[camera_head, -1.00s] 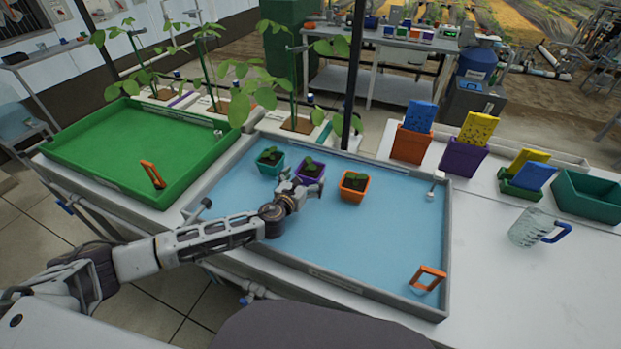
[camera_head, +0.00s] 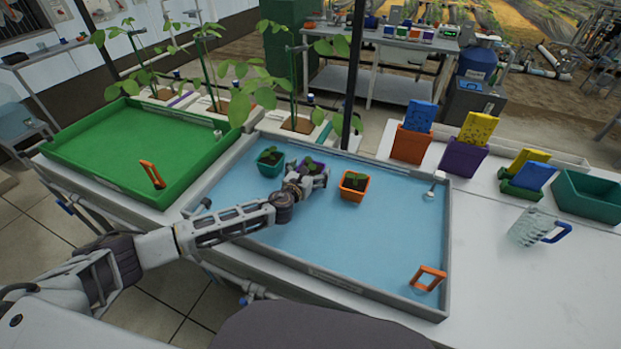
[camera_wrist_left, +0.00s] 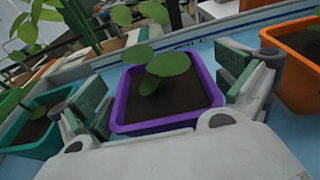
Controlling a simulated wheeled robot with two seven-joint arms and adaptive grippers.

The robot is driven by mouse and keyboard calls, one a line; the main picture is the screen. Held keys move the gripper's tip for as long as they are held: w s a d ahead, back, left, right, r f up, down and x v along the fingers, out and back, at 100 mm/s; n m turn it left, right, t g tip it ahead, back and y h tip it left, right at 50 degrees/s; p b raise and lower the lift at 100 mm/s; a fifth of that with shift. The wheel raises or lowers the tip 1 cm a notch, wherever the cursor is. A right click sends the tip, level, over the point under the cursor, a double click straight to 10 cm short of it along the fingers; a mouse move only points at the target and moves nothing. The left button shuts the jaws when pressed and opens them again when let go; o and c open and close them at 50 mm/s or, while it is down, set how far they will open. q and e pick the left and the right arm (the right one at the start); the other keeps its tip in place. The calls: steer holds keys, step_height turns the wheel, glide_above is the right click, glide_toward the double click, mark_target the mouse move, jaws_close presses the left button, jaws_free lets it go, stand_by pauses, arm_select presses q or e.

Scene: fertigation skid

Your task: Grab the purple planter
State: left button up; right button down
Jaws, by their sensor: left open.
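The purple planter (camera_head: 317,168) holds dark soil and a small green seedling and stands in the blue tray (camera_head: 378,250). In the left wrist view the purple planter (camera_wrist_left: 120,108) sits between the two fingers of my left gripper (camera_wrist_left: 165,98). The fingers are open, one on each side of it. I cannot tell whether either finger touches it. In the head view my left gripper (camera_head: 307,186) partly hides the planter's near side. My right gripper is not in view.
A teal planter (camera_head: 270,168) stands close on the left and an orange planter (camera_head: 353,188) on the right. An orange frame-like piece (camera_head: 428,279) is at the tray's front right corner. A green tray (camera_head: 120,140) lies to the left. A clear jug (camera_head: 526,228) stands right.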

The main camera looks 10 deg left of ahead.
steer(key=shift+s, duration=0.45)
arm_select(q)
steer(key=shift+c, duration=0.6)
steer(key=c, duration=1)
steer(key=shift+r, duration=0.7)
step_height(320, 180, up, 7)
steer(key=shift+p, duration=0.85)
steer(key=shift+r, duration=0.85)
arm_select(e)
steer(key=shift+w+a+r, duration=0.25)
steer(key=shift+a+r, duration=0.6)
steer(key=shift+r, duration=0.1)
